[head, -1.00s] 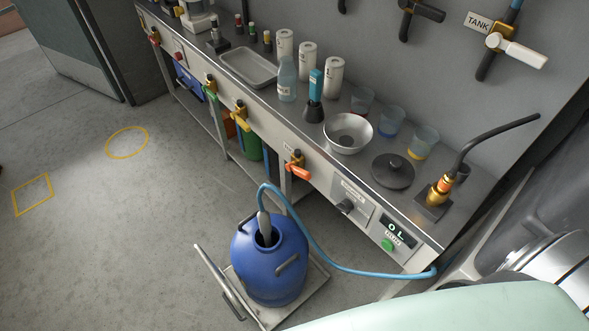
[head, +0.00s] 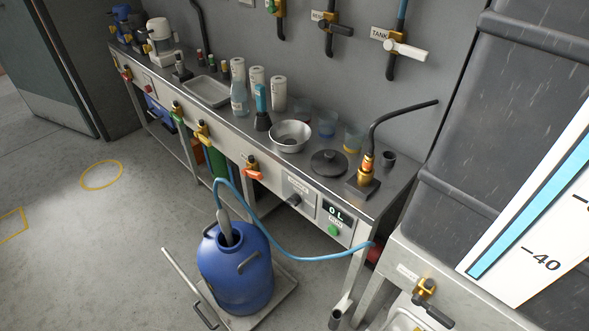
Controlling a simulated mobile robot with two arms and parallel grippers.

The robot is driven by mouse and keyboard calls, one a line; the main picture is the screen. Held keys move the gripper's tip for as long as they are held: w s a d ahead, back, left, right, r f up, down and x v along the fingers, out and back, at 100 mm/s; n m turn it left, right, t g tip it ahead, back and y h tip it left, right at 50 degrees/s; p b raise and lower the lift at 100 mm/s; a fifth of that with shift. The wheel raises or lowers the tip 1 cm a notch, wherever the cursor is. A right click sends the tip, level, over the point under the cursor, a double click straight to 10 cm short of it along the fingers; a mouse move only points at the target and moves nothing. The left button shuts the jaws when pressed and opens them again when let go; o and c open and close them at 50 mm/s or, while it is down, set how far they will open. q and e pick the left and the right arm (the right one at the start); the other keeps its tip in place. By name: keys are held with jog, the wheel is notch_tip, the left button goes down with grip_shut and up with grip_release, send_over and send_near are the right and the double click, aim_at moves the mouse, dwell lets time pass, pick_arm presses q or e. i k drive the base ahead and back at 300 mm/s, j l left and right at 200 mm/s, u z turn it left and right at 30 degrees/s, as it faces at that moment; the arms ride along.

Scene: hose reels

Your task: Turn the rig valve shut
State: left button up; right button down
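Several valves show, and I cannot tell which is the rig valve, as most labels are too small to read. A valve with an orange handle (head: 253,173) sits on the bench's front edge. On the wall, a valve with a white handle (head: 405,49) is labelled TANK, and one with a black handle (head: 328,26) is left of it. A brass valve with a black handle (head: 426,289) sits at the lower right, beside a small label. Neither of my grippers is in view.
A blue drum (head: 236,272) stands on a trolley (head: 284,291), with a blue hose (head: 295,254) running to the bench. The bench display (head: 337,215) reads 0 L above a green button (head: 334,230). A tank gauge (head: 540,215) stands right. The left floor is clear.

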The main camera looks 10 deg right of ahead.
aim_at(253, 174)
jog(key=i+j+z, duration=0.25)
jog(key=j, duration=0.25)
jog(key=j+z, duration=0.25)
jog(key=j, duration=0.2)
jog(key=i+j+z, duration=0.25)
jog(key=j, duration=0.3)
jog(key=k, duration=0.1)
